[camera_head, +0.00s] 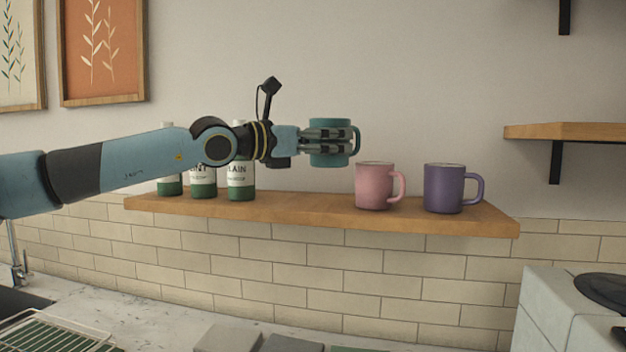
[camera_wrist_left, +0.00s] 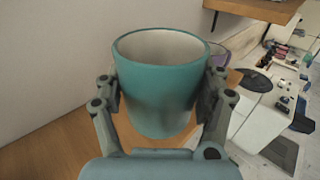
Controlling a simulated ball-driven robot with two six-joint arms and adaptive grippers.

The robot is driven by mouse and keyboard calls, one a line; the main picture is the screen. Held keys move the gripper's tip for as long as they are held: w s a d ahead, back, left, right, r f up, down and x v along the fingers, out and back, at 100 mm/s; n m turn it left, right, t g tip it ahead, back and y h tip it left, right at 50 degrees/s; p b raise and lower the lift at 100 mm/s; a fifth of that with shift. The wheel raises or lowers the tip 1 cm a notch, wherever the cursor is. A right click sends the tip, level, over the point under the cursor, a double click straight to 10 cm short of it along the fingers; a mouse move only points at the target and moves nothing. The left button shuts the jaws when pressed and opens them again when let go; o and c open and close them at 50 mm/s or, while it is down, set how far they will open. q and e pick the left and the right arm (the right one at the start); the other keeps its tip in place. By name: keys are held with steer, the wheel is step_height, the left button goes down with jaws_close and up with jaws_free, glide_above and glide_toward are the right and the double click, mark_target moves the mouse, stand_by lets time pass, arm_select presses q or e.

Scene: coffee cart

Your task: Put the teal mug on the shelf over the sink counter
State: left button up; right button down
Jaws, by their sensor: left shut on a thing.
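The teal mug (camera_head: 328,158) is held upright in my left gripper (camera_head: 330,138), whose fingers are shut around its sides. In the head view the mug appears above the wooden shelf (camera_head: 290,209), just left of the pink mug (camera_head: 374,186); its handle points right. In the left wrist view the teal mug (camera_wrist_left: 160,85) is between both fingers (camera_wrist_left: 162,98), its open top showing a white, empty-looking inside. The shelf (camera_wrist_left: 60,150) shows below it. A gap between mug base and shelf shows in the head view. My right gripper is not in view.
A purple mug (camera_head: 443,188) stands on the shelf's right end. Several green-and-white bottles (camera_head: 240,178) stand on its left part, behind my arm. Bare shelf lies between bottles and pink mug. Another shelf (camera_head: 570,132) is at the right. The counter (camera_head: 150,318) is below.

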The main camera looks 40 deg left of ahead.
arm_select(q)
steer(key=a+f+b, duration=0.1)
steer(key=a+b, duration=0.1)
steer(key=w+a+f+b, duration=0.1)
steer(key=a+f+b, duration=0.2)
steer(key=a+b, duration=0.1)
steer(key=shift+w+f, duration=0.15)
steer(key=shift+w, duration=0.05)
steer(key=shift+a+f+b, duration=0.1)
steer(key=shift+a+b, duration=0.3)
steer(key=shift+a, duration=0.05)
step_height(320, 180, down, 3)
steer(key=shift+f, duration=0.15)
steer(key=shift+w+f, duration=0.1)
steer(key=shift+f, duration=0.15)
steer(key=shift+f+b, duration=0.15)
steer(key=shift+b, duration=0.3)
steer(key=o, duration=1.5)
steer(key=shift+c, duration=0.2)
